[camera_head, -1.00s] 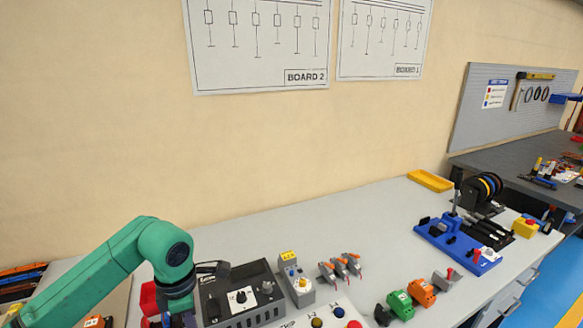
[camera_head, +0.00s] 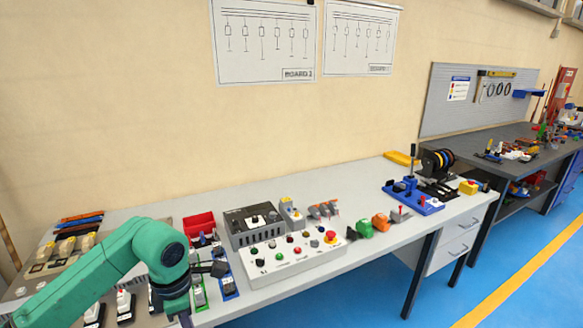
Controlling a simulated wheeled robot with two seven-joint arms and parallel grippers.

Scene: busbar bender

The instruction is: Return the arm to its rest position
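My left arm, green with a dark wrist, comes in from the lower left. Its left gripper (camera_head: 186,318) points down at the bottom of the head view, in front of the workbench's left part; its fingers are mostly cut off by the frame edge and I cannot tell whether they are open. My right gripper is not in view. The blue bender (camera_head: 412,194) with its upright black lever stands toward the right end of the light grey workbench (camera_head: 330,268), well away from my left arm.
Beside my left wrist are a red bin (camera_head: 199,224), a dark power unit (camera_head: 252,222) and a white control panel (camera_head: 295,254) with buttons. Green and orange connectors (camera_head: 379,222) stand further right. Blue floor (camera_head: 500,270) is clear at right.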

